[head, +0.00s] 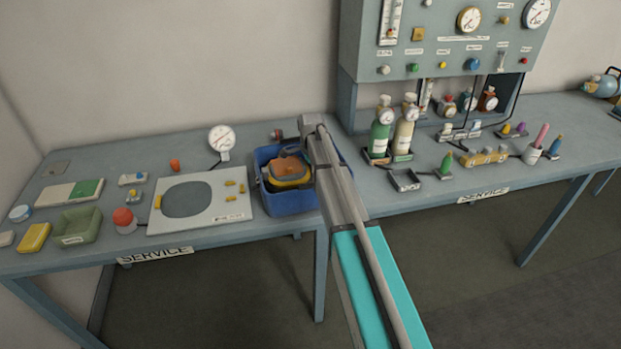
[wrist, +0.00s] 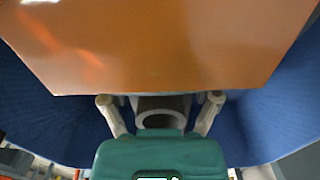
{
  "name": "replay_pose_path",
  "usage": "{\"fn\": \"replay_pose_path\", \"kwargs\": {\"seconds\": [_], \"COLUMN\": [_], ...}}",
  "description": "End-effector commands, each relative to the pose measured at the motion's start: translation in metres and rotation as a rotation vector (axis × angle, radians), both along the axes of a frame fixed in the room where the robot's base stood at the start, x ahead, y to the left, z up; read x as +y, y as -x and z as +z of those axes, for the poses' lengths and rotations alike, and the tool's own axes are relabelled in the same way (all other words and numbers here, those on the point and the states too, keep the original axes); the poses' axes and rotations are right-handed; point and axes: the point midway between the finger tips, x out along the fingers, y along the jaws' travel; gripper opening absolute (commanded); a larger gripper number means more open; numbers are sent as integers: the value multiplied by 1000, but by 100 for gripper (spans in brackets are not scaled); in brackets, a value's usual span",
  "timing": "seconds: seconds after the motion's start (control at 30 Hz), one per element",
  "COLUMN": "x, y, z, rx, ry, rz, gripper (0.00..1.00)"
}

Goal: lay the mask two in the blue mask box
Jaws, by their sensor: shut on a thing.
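The blue mask box (head: 292,203) stands at the front edge of the left bench. An orange mask (head: 289,165) shows within its opening, above a yellow mask (head: 291,182). I cannot read which is mask two. In the wrist view the orange mask (wrist: 165,45) fills the top, with blue box walls (wrist: 50,118) on both sides. My gripper (wrist: 160,99) has its two fingers on either side of a grey ring-shaped part below the orange face, and is shut on the orange mask. In the head view my arm hides the box's right side and the fingers.
A white board (head: 228,207) with a grey oval lies left of the box, with a white gauge (head: 222,140) behind it. A green tray (head: 76,226) sits farther left. Right of my arm stand green (head: 381,135) and cream (head: 404,135) bottles and a small dark tray (head: 404,181).

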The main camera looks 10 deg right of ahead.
Motion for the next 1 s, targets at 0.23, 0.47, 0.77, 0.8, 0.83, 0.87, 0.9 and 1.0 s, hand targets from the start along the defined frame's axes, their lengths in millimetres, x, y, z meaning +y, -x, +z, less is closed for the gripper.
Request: {"fn": "replay_pose_path", "kwargs": {"seconds": [0.23, 0.47, 0.77, 0.8, 0.83, 0.87, 0.9, 1.0], "x": [0, 0, 0, 0, 0, 0, 0, 0], "y": [0, 0, 0, 0, 0, 0, 0, 0], "z": [-10, -9, -11, -11, -11, -11, -11, -11], "rx": [0, 0, 0, 0, 0, 0, 0, 0], "ry": [-1, -1, 0, 0, 0, 0, 0, 0], "rz": [0, 0, 0, 0, 0, 0, 0, 0], "gripper": [19, 19, 100, 100, 100, 100, 100, 100]}}
